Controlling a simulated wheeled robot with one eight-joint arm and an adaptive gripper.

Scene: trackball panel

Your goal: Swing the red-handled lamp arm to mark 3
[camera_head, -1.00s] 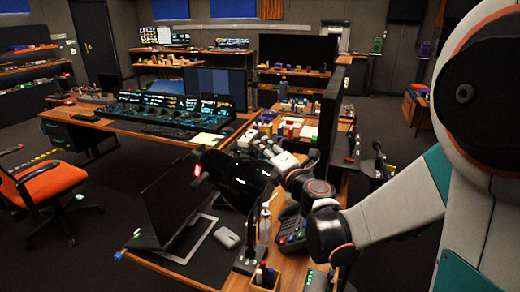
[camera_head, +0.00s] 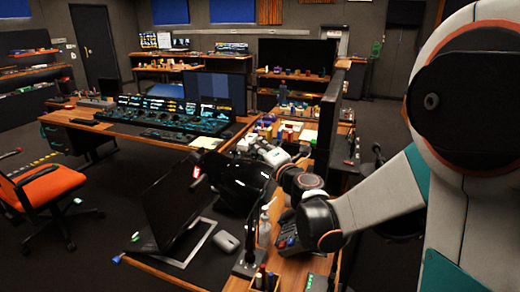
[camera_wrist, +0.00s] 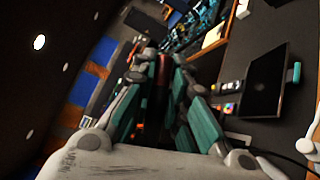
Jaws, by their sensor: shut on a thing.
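My gripper (camera_wrist: 164,62) is shut on the red handle (camera_wrist: 162,72), a dark red bar between its teal-sided fingers in the wrist view. In the head view my gripper (camera_head: 262,148) is small, beside the black glossy lamp (camera_head: 240,182) above the desk, and its fingertips are hard to make out. A small bright red piece (camera_head: 196,172) shows at the lamp's left side. The lamp's joint and the numbered marks cannot be made out, so I cannot tell which mark the arm is at.
An open laptop (camera_head: 172,205) stands left of the lamp, with a white mouse (camera_head: 226,243) nearby. A clear bottle (camera_head: 265,230), a desk phone (camera_head: 288,238) and a pen box (camera_head: 263,280) crowd the desk under my arm. A dark monitor (camera_head: 329,115) stands behind.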

